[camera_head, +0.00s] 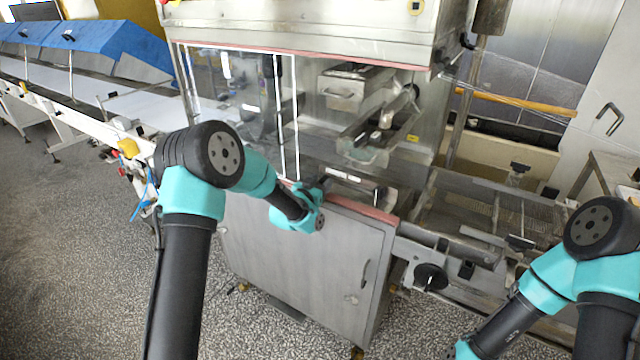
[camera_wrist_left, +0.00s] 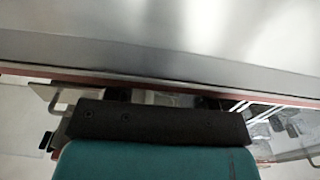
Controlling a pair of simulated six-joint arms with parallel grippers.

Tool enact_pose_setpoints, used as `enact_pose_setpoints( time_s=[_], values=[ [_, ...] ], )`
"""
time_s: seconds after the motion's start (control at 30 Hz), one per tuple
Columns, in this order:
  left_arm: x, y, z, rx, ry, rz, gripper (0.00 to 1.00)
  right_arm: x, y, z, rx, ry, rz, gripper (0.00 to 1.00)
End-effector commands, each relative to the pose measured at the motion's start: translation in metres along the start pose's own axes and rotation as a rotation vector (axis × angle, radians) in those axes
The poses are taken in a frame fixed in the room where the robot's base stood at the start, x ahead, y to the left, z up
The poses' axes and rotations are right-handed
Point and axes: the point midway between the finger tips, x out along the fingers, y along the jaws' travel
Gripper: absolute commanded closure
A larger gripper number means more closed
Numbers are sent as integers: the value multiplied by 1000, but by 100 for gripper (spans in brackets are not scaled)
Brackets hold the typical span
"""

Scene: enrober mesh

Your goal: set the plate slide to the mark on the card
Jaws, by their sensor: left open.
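My left gripper (camera_head: 318,192) is at the front opening of the steel machine, just above the red-edged sill. Its fingertips are small and partly hidden by my wrist, with nothing visibly held. In the left wrist view a dark bar (camera_wrist_left: 160,122) on my teal wrist fills the lower middle, with blurred grey metal above it. I cannot make out the plate slide or the card with its mark in either view. My right arm comes in at the lower right of the head view, and its gripper is out of the picture.
The steel cabinet (camera_head: 300,260) stands below the opening. A clear panel (camera_head: 235,105) covers the machine's left side. A metal trough (camera_head: 375,130) hangs inside. A mesh conveyor (camera_head: 500,215) runs to the right. A blue-covered conveyor (camera_head: 85,45) runs at the left. The speckled floor (camera_head: 70,250) is clear.

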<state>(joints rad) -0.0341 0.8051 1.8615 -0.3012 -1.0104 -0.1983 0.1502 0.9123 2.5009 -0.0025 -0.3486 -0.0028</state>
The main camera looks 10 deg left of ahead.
Motion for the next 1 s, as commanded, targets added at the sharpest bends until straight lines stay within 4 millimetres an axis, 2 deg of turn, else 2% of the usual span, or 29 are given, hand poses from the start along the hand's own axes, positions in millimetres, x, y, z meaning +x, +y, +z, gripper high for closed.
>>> enact_pose_setpoints(
  time_s=[0.2, 0.7, 1.0],
  values=[
    [0, 0, 0, 0, -1, 0, 52, 0, 0, 0, 0, 0, 0, 57],
    [0, 0, 0, 0, -1, 0, 100, 0, 0, 0, 0, 0, 0, 57],
    [0, 2, 0, 0, -1, 1, 100, 0, 0, 0, 0, 0, 0, 57]
  ],
)
